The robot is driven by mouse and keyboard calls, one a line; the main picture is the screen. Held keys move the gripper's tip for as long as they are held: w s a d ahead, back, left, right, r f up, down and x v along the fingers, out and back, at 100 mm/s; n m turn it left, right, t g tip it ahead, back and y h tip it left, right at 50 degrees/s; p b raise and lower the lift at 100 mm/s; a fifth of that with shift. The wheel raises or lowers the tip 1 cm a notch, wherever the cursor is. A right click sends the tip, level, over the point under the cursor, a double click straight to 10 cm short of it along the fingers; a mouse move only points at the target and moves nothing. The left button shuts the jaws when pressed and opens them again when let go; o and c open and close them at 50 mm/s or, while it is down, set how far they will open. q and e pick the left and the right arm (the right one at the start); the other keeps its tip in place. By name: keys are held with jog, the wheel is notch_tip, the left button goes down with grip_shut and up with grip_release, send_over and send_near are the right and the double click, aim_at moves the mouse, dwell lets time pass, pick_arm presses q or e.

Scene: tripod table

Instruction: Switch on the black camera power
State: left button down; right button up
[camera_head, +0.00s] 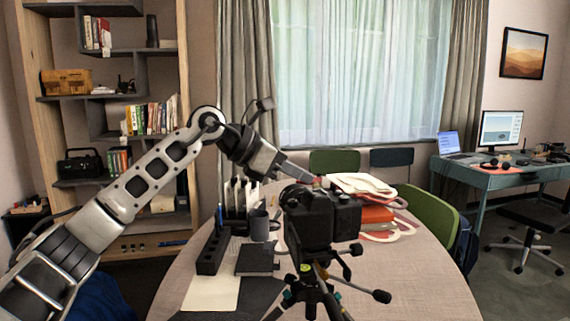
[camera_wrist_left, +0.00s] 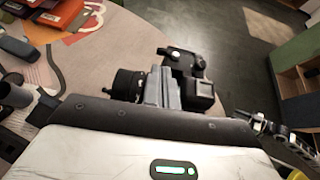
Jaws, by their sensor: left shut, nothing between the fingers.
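The black camera (camera_head: 322,218) sits upright on a tripod (camera_head: 308,285) in front of the round table. It also shows in the left wrist view (camera_wrist_left: 201,91), partly hidden behind my fingers. My left gripper (camera_head: 314,180) reaches in from the left with its fingers shut and empty. Its tips are just above and behind the camera's top in the head view. In the left wrist view the closed fingers (camera_wrist_left: 162,88) overlap the camera body; whether they touch it I cannot tell. The power switch is too small to make out. My right gripper does not show clearly in either view.
Tripod handles stick out to the right. Green chairs (camera_head: 428,215) stand behind the table.

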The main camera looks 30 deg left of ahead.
aim_at(331, 188)
pick_arm(q)
jog(key=shift+x, duration=2.25)
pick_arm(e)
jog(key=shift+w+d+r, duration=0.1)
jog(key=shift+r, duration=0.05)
pick_arm(q)
jog(key=shift+w+p, duration=0.1)
jog(key=shift+p, duration=0.4)
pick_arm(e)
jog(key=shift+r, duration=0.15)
